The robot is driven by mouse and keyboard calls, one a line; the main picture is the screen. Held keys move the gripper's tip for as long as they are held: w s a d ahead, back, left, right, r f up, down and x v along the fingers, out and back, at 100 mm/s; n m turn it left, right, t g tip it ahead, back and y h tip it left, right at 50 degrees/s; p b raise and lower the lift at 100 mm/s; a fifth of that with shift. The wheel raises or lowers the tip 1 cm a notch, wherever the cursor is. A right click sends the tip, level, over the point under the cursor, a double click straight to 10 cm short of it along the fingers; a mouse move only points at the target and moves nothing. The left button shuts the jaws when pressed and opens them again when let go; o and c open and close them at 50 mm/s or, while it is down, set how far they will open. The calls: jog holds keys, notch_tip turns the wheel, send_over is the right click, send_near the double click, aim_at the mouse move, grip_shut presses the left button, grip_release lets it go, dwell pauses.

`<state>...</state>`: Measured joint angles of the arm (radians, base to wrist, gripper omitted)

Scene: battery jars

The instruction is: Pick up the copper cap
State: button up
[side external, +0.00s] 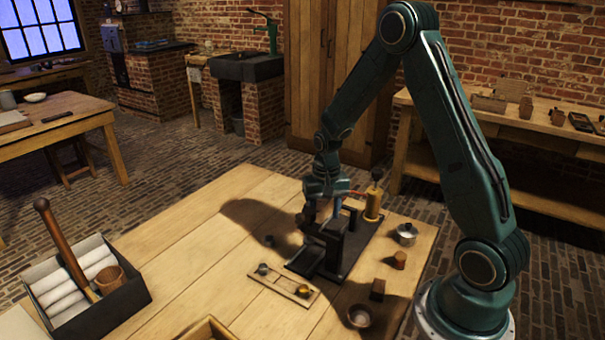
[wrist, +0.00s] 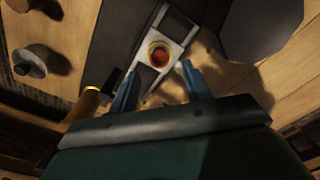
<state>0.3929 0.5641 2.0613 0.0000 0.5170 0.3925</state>
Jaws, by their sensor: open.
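In the wrist view a small round copper-coloured piece (wrist: 160,55) with a yellowish rim sits on a pale grey holder (wrist: 177,27). It looks like the copper cap, but I cannot be certain. My gripper (wrist: 160,71) is open, with its two blue fingers apart and the round piece just beyond and between their tips. I see no contact. In the side view my gripper (side external: 325,203) points down over the black press stand (side external: 328,240). The stand and gripper hide the round piece there.
A yellow cylinder with a dark knob (side external: 373,203) stands close behind my gripper. A small wooden tray (side external: 283,287) holds two little round pieces. A metal pot (side external: 406,235), a brown stopper (side external: 399,260), a dark block (side external: 377,289) and a bowl (side external: 360,315) stand at right.

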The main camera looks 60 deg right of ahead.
jog(key=shift+f, duration=0.25)
jog(key=shift+d+f, duration=0.1)
jog(key=shift+f, duration=2.4)
jog(key=c, duration=1)
